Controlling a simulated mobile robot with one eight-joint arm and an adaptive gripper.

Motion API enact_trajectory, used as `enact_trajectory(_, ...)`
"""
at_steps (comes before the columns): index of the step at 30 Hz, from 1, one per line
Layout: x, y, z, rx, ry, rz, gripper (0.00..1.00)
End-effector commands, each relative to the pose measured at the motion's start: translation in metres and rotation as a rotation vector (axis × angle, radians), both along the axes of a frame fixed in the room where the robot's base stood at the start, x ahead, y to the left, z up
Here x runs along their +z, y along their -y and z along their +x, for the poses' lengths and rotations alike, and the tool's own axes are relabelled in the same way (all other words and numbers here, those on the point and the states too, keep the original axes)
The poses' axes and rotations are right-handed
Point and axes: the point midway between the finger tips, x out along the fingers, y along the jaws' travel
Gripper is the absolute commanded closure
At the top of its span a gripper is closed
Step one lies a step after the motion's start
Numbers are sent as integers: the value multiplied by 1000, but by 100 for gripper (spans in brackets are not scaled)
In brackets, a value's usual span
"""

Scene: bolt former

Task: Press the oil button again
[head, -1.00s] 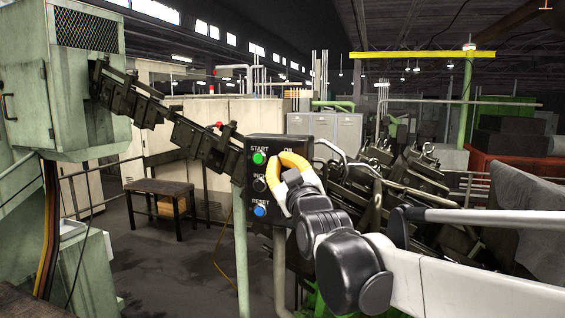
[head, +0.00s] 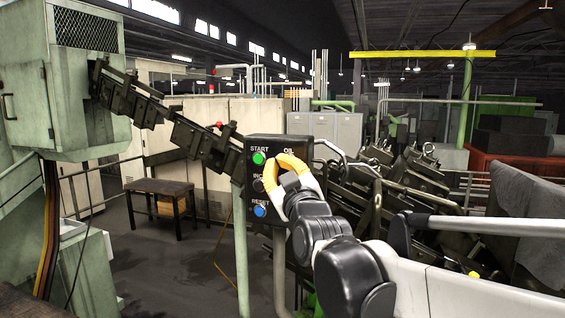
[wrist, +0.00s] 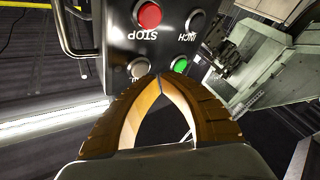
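The dark control box (head: 250,190) stands on a post in the middle of the head view, with a green START button (head: 259,158), an INCH button and a blue RESET button (head: 260,211). The OIL label shows at its top right; my gripper (head: 278,160) hides the button below it. In the wrist view the box is upside down, and the pale oil button (wrist: 139,67) lies just beyond and left of my fingertips (wrist: 160,77), its label mostly covered. My yellow-orange fingers meet at the tips with nothing between them. Contact with the button cannot be told.
The wrist view also shows the red STOP button (wrist: 148,14), the green START button close to the right fingertip, and a metal handle (wrist: 68,35) beside the box. Dark machinery (head: 400,190) stands right of the box. A small table (head: 160,190) stands left.

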Motion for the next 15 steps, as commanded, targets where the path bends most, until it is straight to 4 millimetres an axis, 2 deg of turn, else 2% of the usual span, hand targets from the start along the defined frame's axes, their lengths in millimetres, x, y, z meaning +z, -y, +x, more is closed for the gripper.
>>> enact_trajectory(5, 1, -3, -8, 2, 0, 1, 100)
enact_trajectory(15, 1, -15, -40, 2, 1, 2, 100)
